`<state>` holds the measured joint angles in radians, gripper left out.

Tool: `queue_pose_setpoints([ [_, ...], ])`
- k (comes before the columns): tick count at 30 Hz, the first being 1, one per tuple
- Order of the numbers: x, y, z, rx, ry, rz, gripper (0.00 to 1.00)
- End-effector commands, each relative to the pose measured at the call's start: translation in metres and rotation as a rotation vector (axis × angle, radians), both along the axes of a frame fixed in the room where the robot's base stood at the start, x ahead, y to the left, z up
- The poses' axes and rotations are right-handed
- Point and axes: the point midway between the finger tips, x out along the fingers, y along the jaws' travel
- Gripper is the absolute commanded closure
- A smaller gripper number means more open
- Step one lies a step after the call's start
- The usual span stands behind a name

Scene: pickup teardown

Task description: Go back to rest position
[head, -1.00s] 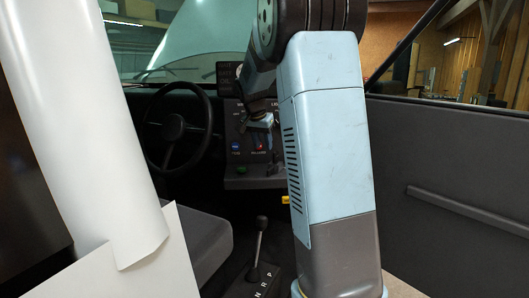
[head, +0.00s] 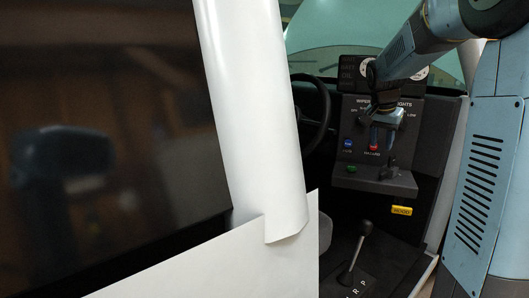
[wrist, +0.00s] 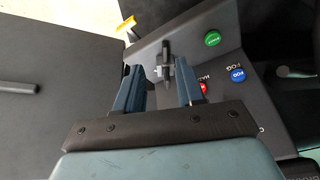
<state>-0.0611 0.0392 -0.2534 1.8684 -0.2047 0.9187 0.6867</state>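My gripper (head: 383,143) hangs in front of the dashboard control panel (head: 418,118) in the head view, and my arm reaches in from the upper right. In the wrist view my gripper (wrist: 160,72) has its two blue fingers apart, with open room between them. Nothing shows as held.
A white post (head: 255,110) and dark panel (head: 95,130) fill the left. The steering wheel (head: 318,118) is partly hidden. The gear lever (head: 362,240) stands below the dashboard, near a yellow hood handle (head: 402,211). Green (wrist: 212,39) and blue (wrist: 238,75) buttons lie near my gripper.

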Motion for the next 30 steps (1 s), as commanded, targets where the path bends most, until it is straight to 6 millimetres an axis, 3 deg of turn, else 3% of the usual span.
queue_pose_setpoints([
  [6, -0.063, 0.031, 0.017, 0.025, -0.02, 0.148, 0.62],
  [15, -0.149, 0.071, 0.023, 0.026, -0.05, 0.359, 0.62],
  [23, -0.222, 0.103, 0.013, -0.003, -0.078, 0.539, 0.62],
  [30, -0.281, 0.126, -0.007, -0.048, -0.098, 0.688, 0.62],
])
